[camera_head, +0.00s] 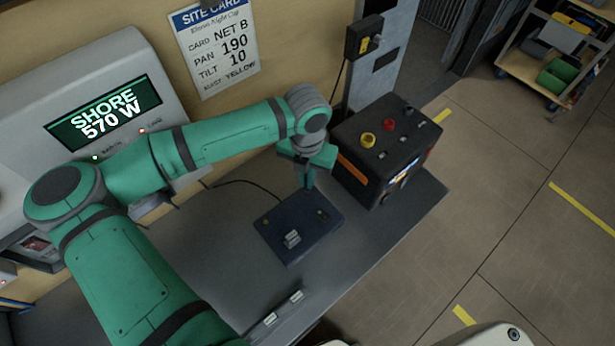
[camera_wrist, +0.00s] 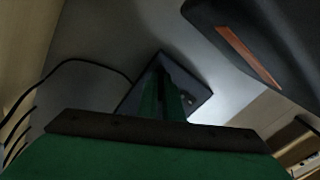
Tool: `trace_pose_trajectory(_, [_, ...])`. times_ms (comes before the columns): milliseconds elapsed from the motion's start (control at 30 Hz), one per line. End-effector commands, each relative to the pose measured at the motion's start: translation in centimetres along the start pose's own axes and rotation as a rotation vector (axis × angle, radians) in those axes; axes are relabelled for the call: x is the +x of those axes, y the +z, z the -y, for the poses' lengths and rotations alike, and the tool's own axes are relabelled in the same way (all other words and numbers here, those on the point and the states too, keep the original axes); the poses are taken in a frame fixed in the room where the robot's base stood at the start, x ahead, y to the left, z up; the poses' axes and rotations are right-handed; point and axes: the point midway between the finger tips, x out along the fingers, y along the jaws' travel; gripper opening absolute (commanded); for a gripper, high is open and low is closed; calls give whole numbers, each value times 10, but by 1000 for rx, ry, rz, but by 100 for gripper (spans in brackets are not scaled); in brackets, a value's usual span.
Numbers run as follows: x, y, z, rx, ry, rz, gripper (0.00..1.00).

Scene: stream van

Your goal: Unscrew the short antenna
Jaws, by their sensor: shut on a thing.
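A flat dark blue box (camera_head: 280,218) lies on the grey bench, with a small white label and a cable at its back edge. My gripper (camera_head: 308,186) reaches down to the back right part of this box, with its green fingers at the top face. In the wrist view my gripper (camera_wrist: 163,76) has its fingers close together over the box (camera_wrist: 198,90). The fingers are shut on a thin thing there, which I take to be the short antenna. The antenna itself is hidden by the fingers, so I cannot tell how it sits in its socket.
A black power box (camera_head: 372,152) with yellow and red knobs stands close right of my gripper. A console screen (camera_head: 104,112) and site card (camera_head: 217,45) are behind. A cart (camera_head: 560,60) stands far right.

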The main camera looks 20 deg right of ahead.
Motion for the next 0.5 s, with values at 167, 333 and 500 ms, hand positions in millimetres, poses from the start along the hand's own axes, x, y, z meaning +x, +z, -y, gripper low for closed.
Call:
trace_pose_trajectory(167, [-1, 1, 0, -70, 0, 4, 0])
trace_pose_trajectory(333, [-1, 1, 0, -246, 0, 4, 0])
trace_pose_trajectory(500, [-1, 1, 0, -344, -1, 4, 0])
